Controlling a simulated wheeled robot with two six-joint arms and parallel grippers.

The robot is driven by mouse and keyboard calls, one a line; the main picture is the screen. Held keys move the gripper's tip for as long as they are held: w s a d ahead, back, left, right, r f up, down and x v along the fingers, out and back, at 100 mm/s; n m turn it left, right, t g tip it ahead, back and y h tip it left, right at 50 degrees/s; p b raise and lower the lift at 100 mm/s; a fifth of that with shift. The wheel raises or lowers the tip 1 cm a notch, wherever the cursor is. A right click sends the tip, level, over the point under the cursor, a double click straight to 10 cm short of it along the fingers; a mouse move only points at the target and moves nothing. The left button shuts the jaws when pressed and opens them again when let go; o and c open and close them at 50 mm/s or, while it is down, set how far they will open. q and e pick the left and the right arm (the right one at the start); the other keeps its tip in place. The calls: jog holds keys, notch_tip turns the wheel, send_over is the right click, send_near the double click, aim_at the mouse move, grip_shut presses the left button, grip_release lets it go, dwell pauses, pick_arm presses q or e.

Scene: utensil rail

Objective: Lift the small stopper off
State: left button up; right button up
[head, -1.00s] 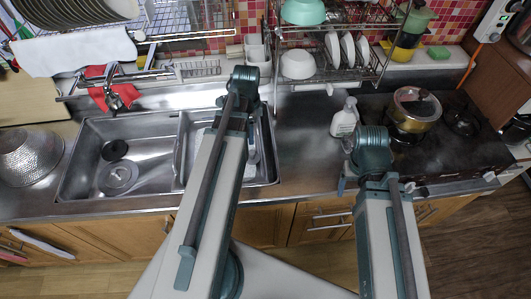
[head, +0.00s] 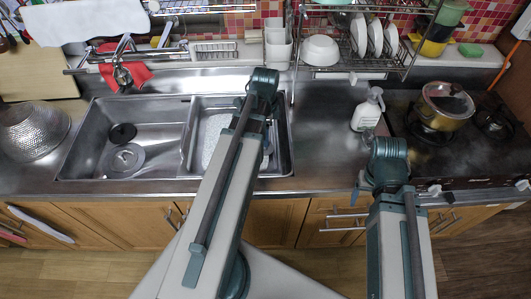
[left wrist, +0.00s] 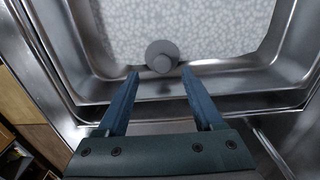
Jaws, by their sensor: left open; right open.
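In the left wrist view a small round grey stopper (left wrist: 162,55) shows at the near edge of the sink basin with the pale speckled floor (left wrist: 205,30). My left gripper (left wrist: 160,76) is open, its two fingers pointing toward the stopper, which appears just beyond the tips and between them; the height gap is unclear. In the head view my left arm hides this stopper and the left fingertips. My right gripper (head: 358,190) is by the counter's front edge, partly hidden by its own wrist, open and empty as far as visible.
The left basin holds a black round piece (head: 122,133) and a drain (head: 122,159). A faucet (head: 123,75) stands behind. A white bottle (head: 366,112) and a pot (head: 443,106) are at right. A metal colander (head: 32,132) is at left. The counter between sink and bottle is clear.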

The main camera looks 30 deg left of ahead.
pick_arm(q)
jog(key=shift+f, duration=0.3)
jog(key=f+b, duration=0.5)
jog(key=shift+w+a+f, duration=0.1)
jog(key=shift+w, duration=0.1)
grip_shut()
